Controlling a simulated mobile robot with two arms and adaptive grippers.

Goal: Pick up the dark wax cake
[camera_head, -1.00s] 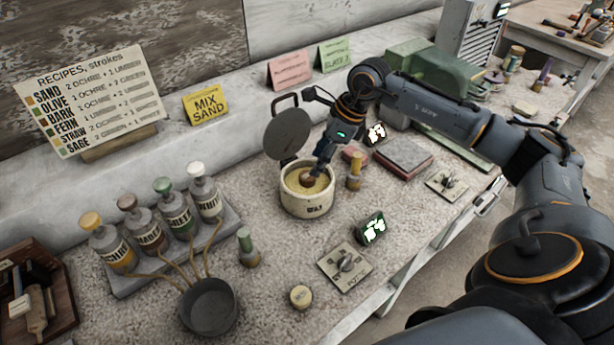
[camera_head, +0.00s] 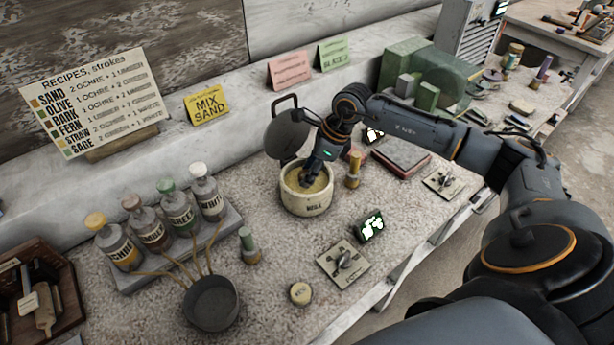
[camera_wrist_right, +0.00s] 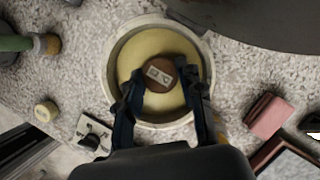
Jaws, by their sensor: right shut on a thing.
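The dark wax cake (camera_wrist_right: 160,76) is a small brown disc with a pale label on top. It sits over the yellow contents inside a round cream pot (camera_head: 305,206), whose rim (camera_wrist_right: 112,75) rings it in the wrist view. My right gripper (camera_wrist_right: 162,82) reaches down into the pot and is shut on the cake, one finger on each side. In the head view the right gripper (camera_head: 310,177) mostly hides the cake. Whether the cake touches the contents below is not clear. My left gripper is not in view.
The pot's dark lid (camera_head: 285,138) stands open behind it. Labelled bottles (camera_head: 160,225) and a dark bowl (camera_head: 210,303) are at the left. A round tan piece (camera_head: 300,293) lies in front.

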